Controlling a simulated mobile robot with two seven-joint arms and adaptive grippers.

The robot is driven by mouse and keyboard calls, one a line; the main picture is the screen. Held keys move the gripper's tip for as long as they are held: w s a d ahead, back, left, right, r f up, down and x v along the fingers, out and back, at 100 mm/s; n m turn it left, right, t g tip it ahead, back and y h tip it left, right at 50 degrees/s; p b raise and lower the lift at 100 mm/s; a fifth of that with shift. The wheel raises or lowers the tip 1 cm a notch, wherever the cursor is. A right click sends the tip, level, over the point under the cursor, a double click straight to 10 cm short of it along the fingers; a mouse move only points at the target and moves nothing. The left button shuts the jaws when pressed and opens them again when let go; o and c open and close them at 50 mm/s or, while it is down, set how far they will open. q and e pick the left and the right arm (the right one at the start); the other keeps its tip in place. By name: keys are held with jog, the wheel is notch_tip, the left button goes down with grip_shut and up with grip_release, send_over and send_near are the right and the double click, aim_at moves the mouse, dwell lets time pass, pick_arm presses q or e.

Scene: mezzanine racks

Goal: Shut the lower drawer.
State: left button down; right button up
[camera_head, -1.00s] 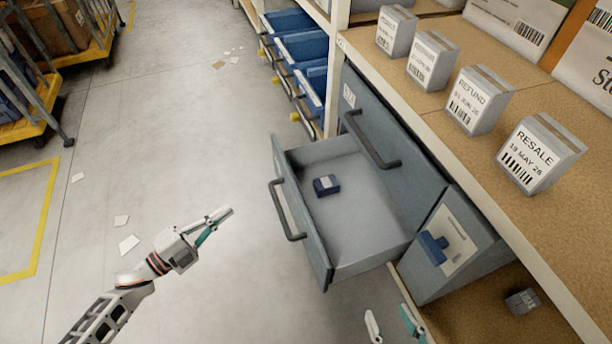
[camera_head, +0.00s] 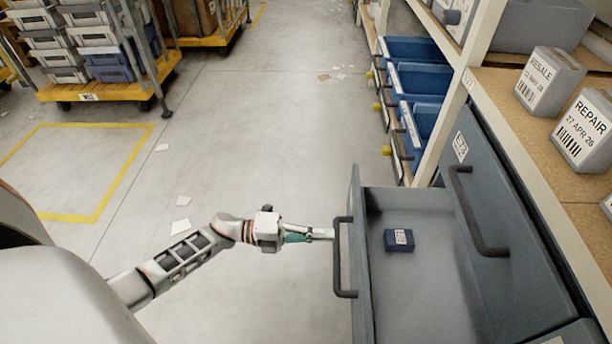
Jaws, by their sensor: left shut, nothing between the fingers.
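The lower drawer (camera_head: 362,285) is grey and stands pulled well out of the cabinet. Its dark bar handle (camera_head: 343,290) is on its front, facing left. A small dark blue box (camera_head: 398,240) with a white label lies inside on the drawer floor. My left gripper (camera_head: 328,234) is shut and empty, its fingertips at the handle's upper part, pointing toward the drawer front. I cannot tell whether they touch it. The upper drawer (camera_head: 490,190), with its own dark handle (camera_head: 475,210), is shut. My right gripper is out of view.
Labelled grey boxes (camera_head: 580,130) stand on the shelf above the cabinet. Blue bins (camera_head: 418,80) fill the rack beyond the upright. Loaded yellow carts (camera_head: 110,86) stand at the far left. The floor left of the drawer is clear apart from paper scraps.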

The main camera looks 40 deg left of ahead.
aim_at(359, 237)
pick_arm(q)
jog(key=x, duration=0.5)
jog(key=shift+w+d, duration=0.15)
jog(key=shift+d, duration=0.1)
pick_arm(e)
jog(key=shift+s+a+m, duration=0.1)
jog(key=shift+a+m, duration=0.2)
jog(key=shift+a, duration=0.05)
